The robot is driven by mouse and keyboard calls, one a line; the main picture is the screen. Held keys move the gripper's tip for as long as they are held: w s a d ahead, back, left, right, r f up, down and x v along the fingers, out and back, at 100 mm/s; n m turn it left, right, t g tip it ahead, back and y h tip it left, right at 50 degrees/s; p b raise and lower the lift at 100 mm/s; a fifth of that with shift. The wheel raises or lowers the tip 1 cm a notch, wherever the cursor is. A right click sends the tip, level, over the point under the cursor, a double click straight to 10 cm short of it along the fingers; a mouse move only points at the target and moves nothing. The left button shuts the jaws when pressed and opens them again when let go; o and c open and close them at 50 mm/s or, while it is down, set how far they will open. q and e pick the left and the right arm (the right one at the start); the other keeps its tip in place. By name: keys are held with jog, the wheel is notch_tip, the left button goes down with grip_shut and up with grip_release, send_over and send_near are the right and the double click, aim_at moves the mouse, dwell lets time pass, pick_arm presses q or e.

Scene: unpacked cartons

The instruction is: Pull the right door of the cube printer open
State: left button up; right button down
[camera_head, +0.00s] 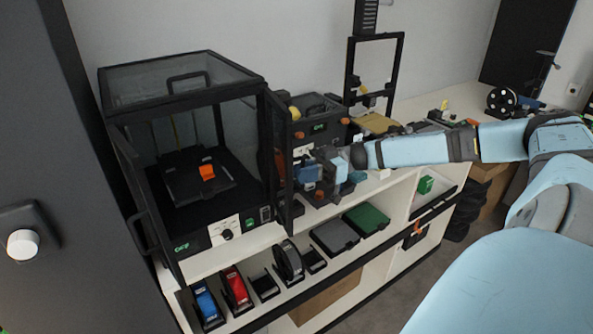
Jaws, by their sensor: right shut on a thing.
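The cube printer (180,77) is a black-framed box with clear panels at the left of the shelf top. Its right door (280,155) is swung outward, standing off the front opening. Its left door (140,205) also stands open, with a dark handle on it. An orange part (207,172) sits on the dark bed inside. My right gripper (303,176) is at the outer face of the right door, shut on what appears to be its handle. The grip itself is mostly hidden by the fingers and door frame. My left gripper is out of view.
A smaller printer (318,128) stands close behind my right gripper, and an open-frame printer (375,45) stands farther right. The shelf below holds a blue box (207,305), a red box (235,287), a spool (288,262) and a green box (366,219). A dark cabinet fills the left edge.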

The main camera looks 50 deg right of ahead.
jog(key=shift+d+r, duration=0.1)
jog(key=shift+d, duration=0.2)
jog(key=c, duration=1.2)
grip_release()
jog(key=shift+c, duration=0.2)
jog(key=b+v, duration=0.2)
jog(key=v, duration=1.2)
jog(key=shift+a, duration=0.1)
